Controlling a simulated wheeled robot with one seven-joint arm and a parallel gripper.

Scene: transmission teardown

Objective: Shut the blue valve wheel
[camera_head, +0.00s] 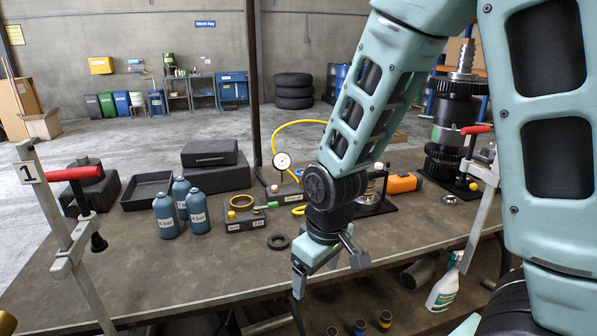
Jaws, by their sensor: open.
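I cannot make out a blue valve wheel in this view. A white-faced pressure gauge (282,161) stands on a dark labelled block (285,192) at the middle back of the bench, with a small green part (272,205) beside it. My gripper (328,275) points down near the bench's front edge, right of a dark ring (278,242) lying on the bench. Its two fingers are apart with nothing between them. My arm covers part of the bench behind it.
Blue-grey bottles (167,216) stand at the left of the bench (190,275), near a black tray (147,190). Clamps with red handles (75,173) rise at both sides. A yellow hose (288,128) loops behind the gauge. A dark gear stack (452,125) stands at the right.

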